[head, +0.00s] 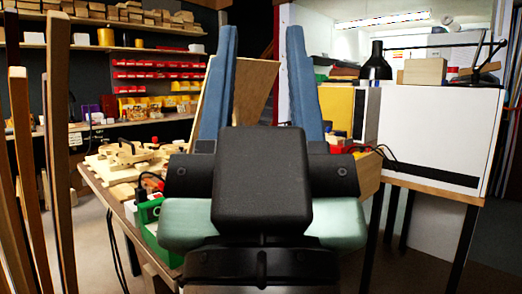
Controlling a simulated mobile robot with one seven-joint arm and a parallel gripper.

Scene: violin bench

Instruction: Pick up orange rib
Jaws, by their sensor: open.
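My gripper (261,35) fills the middle of the head view. Its two blue fingers point up and away from me and stand wide apart, with nothing held between them. I cannot make out an orange rib for certain. My gripper and its dark body hide much of the workbench (98,183). An orange-brown wooden surface (372,172) shows just right of my gripper, but I cannot tell what it belongs to.
Wooden pieces (125,152) and a green box (148,226) lie on the workbench, left of my gripper. Tall wooden strips (59,150) stand close at the far left. A white cabinet (435,135) stands at the right. Shelves with red bins (155,75) line the back wall.

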